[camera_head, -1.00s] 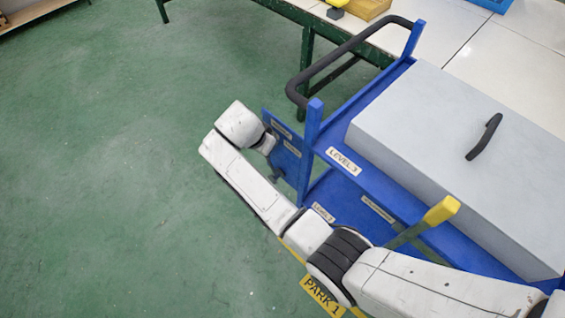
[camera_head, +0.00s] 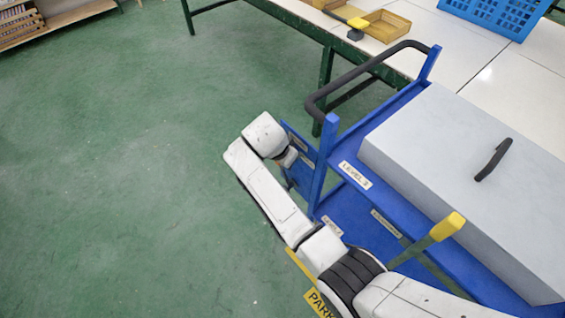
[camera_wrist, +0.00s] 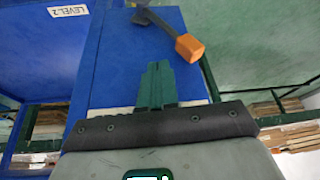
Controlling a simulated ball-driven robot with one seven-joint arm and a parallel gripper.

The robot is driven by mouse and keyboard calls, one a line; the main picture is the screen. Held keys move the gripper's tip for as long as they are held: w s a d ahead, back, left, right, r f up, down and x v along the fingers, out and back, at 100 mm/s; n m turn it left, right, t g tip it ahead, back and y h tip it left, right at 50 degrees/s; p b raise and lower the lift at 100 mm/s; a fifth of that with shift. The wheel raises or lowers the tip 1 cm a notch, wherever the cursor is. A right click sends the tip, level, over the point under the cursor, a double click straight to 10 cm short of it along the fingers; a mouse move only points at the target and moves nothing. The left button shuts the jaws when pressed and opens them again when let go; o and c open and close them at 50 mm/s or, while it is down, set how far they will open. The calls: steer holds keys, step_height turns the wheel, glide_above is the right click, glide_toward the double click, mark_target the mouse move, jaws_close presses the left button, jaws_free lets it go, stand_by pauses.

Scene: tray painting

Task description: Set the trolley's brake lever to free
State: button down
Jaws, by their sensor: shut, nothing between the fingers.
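The blue trolley (camera_head: 322,160) stands at the right in the head view. In the wrist view, a lever with a dark arm and an orange knob (camera_wrist: 189,47) is on a blue panel (camera_wrist: 112,60) of the trolley. The lever slants down to the right in that picture. My gripper (camera_wrist: 157,68) points at this panel with its green fingers shut and empty. The fingertips are just below and left of the knob in the picture, apart from it. In the head view the lever is hidden behind my wrist, and I cannot read its setting.
A large grey box with a black handle (camera_head: 493,160) sits on the trolley's top level. A bar with a yellow end (camera_head: 447,227) rises beside the trolley. A white-topped table (camera_head: 400,62) with a yellow tray and blue crate stands behind. Green floor is clear at left.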

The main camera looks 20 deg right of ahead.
steer(key=v, duration=1)
steer(key=shift+w+r, duration=0.15)
steer(key=shift+r, duration=0.1)
